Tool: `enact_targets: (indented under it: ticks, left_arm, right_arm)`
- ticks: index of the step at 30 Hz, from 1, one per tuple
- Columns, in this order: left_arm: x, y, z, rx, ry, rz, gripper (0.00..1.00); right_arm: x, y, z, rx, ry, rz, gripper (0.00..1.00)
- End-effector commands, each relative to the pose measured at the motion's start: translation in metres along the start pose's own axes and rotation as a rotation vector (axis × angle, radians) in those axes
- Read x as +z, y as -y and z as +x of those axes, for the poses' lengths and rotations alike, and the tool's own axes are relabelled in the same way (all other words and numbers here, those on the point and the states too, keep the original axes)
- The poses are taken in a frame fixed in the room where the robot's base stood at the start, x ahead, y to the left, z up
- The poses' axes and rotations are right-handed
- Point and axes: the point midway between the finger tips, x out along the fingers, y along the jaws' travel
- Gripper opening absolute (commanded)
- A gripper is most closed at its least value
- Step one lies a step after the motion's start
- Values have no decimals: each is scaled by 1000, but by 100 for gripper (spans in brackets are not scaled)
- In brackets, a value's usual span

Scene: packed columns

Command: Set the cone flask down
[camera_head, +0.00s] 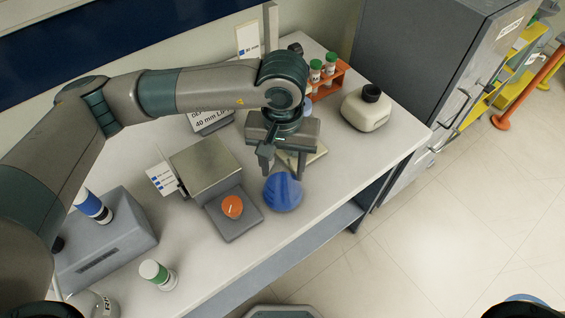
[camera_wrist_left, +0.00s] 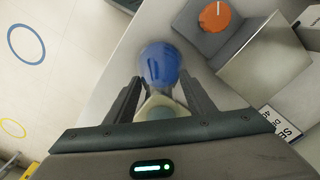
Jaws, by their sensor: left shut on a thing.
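The cone flask (camera_head: 283,192) has blue contents in its wide lower part. My left gripper (camera_head: 284,168) is shut on its narrow upper part, near the front edge of the white bench (camera_head: 330,185). In the left wrist view the blue body of the flask (camera_wrist_left: 160,64) points away from the gripper (camera_wrist_left: 163,98), and its pale neck lies between the two fingers. Whether the flask base touches the bench or hangs above it I cannot tell. My right gripper is not seen.
A grey device with a metal plate (camera_head: 207,163) and orange knob (camera_head: 232,207) stands close left of the flask. A white black-capped bottle (camera_head: 366,108) and an orange tube rack (camera_head: 328,81) stand behind right.

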Motion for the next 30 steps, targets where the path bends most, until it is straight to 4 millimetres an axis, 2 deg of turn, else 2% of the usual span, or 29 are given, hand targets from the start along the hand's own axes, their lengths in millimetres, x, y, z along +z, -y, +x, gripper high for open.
enact_targets:
  ticks: [9,10,12,27,30]
  left_arm:
    - [0,0,3,1,-2,0,0]
    - [0,0,3,0,-1,0,52]
    - [0,0,2,0,-1,0,68]
    - [0,0,-2,0,0,0,68]
    - [-1,0,-9,1,-3,0,68]
  right_arm:
    - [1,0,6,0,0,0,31]
    - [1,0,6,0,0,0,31]
    - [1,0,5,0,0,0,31]
    - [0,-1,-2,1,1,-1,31]
    - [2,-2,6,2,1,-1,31]
